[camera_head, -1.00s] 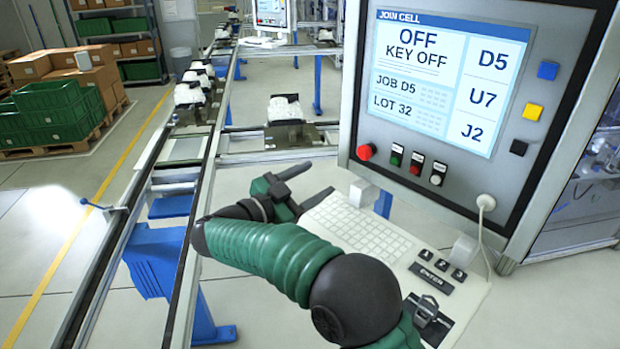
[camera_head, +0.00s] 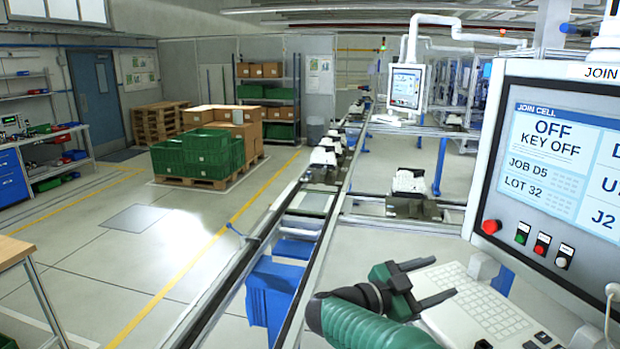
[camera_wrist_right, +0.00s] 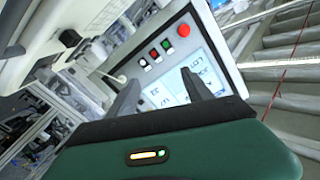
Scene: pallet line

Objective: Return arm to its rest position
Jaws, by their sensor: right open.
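My right arm comes in from the bottom of the head view in green and black. Its right gripper (camera_head: 436,282) is open and empty, with two dark fingers apart over the left part of the white keyboard (camera_head: 490,312). In the right wrist view the two fingers (camera_wrist_right: 160,92) stand apart with nothing between them. The control panel (camera_head: 560,160) stands to the right of the gripper, and its screen reads OFF, KEY OFF. The panel (camera_wrist_right: 165,60) shows beyond the fingers in the wrist view. My left gripper is not in view.
A conveyor rail (camera_head: 335,215) runs away left of my right arm, with white parts on carriers (camera_head: 410,185). Green crates (camera_head: 200,152) and cartons stand on a pallet at the back left. The floor (camera_head: 150,250) left of the conveyor is mostly clear.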

